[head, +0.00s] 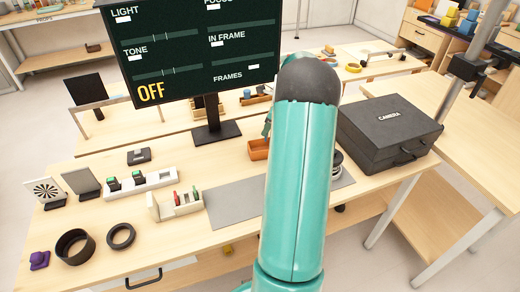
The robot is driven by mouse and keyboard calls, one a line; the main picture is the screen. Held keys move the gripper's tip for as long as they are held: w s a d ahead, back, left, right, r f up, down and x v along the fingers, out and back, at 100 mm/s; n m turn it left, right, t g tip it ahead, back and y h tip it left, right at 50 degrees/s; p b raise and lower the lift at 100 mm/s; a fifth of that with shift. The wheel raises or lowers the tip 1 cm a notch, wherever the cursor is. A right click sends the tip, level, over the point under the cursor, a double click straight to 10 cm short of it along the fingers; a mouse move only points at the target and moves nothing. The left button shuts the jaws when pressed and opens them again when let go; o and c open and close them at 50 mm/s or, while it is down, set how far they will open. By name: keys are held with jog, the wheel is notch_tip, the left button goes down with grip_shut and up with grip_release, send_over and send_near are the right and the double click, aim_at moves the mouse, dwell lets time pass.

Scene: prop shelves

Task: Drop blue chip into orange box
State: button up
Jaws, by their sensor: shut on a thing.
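The orange box (258,149) is a small open container on the table, just behind the grey mat. Its right part is hidden behind my teal arm. My arm rises through the middle of the head view and covers the space behind it. A small teal piece shows at the arm's left edge, just above the orange box; I cannot tell whether it belongs to my gripper. My gripper's fingers are hidden. I do not see the blue chip.
A monitor (205,50) stands behind the box, left of my arm. A black camera case (388,130) sits to the right. A grey mat (232,203) lies in front. A white holder (176,204), a switch strip (140,186) and black rings (76,246) are at left.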

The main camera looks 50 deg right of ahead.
jog(key=shift+a+f, duration=0.1)
jog(key=shift+f, duration=1.65)
jog(key=o, duration=1.2)
jog(key=shift+c, duration=0.2)
jog(key=v, duration=1.3)
jog(key=shift+r, duration=0.4)
